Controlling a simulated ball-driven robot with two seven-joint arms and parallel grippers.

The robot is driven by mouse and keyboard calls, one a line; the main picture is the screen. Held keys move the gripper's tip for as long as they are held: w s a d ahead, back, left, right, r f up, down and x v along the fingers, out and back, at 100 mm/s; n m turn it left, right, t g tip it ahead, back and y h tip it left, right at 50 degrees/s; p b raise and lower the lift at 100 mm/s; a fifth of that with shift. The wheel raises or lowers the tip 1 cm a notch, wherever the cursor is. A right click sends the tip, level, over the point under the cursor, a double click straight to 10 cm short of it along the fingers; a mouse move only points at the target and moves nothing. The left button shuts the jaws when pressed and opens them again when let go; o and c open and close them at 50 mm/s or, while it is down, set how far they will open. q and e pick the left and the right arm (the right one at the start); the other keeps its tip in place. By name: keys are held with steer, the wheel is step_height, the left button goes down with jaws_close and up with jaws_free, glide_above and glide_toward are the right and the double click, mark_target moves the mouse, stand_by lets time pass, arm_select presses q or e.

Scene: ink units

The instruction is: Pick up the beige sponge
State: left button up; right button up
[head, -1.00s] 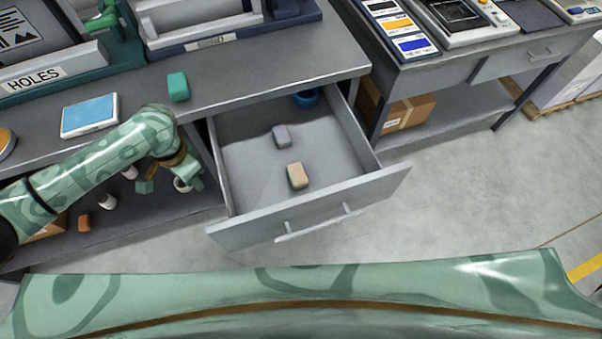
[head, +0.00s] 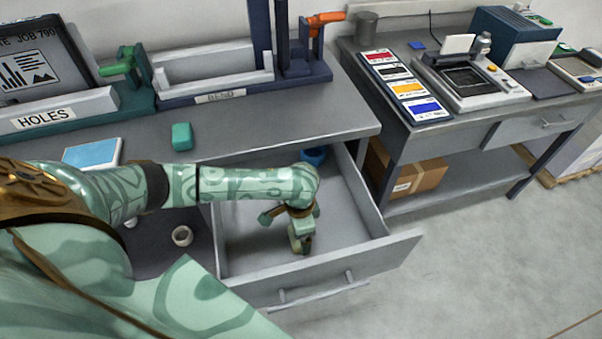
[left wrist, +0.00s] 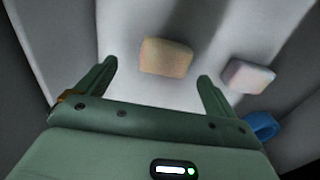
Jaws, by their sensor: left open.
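The beige sponge (left wrist: 166,58) lies on the floor of the open drawer, seen in the left wrist view. It sits ahead of my left gripper (left wrist: 158,75), between the lines of its two spread fingers and apart from both. In the head view my left gripper (head: 301,243) is down over the drawer (head: 345,262), and my arm and hand hide the sponge there. The gripper is open and empty. My right gripper is in neither view.
A greyish-pink block (left wrist: 248,76) lies in the drawer right of the sponge, near a blue round item (left wrist: 262,125), also seen at the drawer's back in the head view (head: 314,156). Drawer walls bound the space. A green block (head: 182,137) sits on the bench above.

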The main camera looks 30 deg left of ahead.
mark_target(296, 245)
arm_select(q)
steer(key=f+b, duration=0.1)
steer(key=f, duration=0.1)
steer(key=f+b, duration=0.1)
steer(key=f, duration=0.1)
steer(key=f+b, duration=0.1)
steer(key=f, duration=0.1)
steer(key=shift+w+a+b, duration=0.2)
steer(key=shift+a+b, duration=0.15)
steer(key=shift+a, duration=0.05)
steer(key=shift+r, duration=0.2)
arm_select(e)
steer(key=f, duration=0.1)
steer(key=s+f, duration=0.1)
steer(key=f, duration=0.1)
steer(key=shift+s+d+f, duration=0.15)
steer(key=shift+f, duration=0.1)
arm_select(q)
steer(key=c, duration=0.9)
steer(key=shift+c, duration=0.7)
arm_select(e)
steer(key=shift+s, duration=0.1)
